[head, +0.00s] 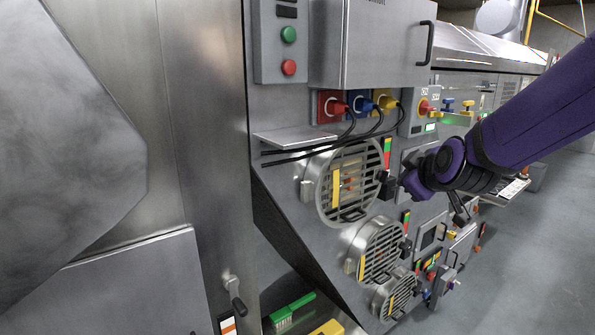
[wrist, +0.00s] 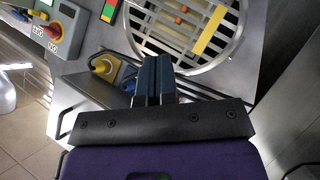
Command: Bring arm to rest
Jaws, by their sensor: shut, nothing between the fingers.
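My purple arm (head: 535,115) reaches in from the right in the head view. Its end is in front of the grey machine panel, just right of the largest round grille (head: 350,185). My gripper (wrist: 153,62) is shut and empty in the wrist view, its two dark blue fingers together. The fingertips appear over the lower rim of a round grille (wrist: 190,30) with a yellow strip; whether they touch it I cannot tell.
Two smaller round grilles (head: 379,250) (head: 396,295) sit lower on the panel. Red, blue and yellow plugs (head: 384,100) with black cables are above. A box with a handle (head: 390,45) juts out at the top. Open grey floor (head: 540,230) lies at right.

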